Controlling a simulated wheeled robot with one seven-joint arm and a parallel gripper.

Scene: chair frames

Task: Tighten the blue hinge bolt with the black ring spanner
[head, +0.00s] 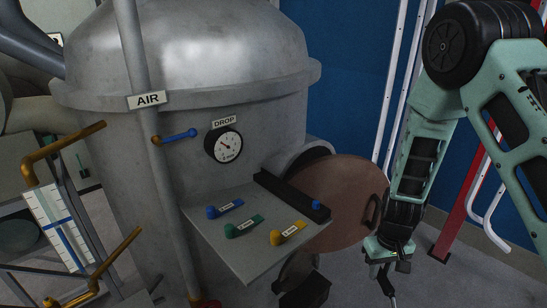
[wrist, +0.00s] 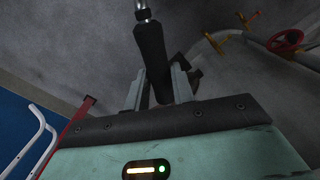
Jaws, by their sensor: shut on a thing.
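In the wrist view my gripper (wrist: 158,90) is shut on a black-handled tool (wrist: 151,58). The tool has a silver shank that runs out of the top of the picture. Its far end is out of view there, so I cannot see a ring. In the head view only a thin piece shows below the fingers.
A grey shelf (head: 250,262) bears labelled blue (head: 224,209), green (head: 243,226) and yellow (head: 287,233) levers. The brown door (head: 345,215) stands between shelf and arm. A red post (head: 459,200) and white rails (head: 392,90) stand behind my arm.

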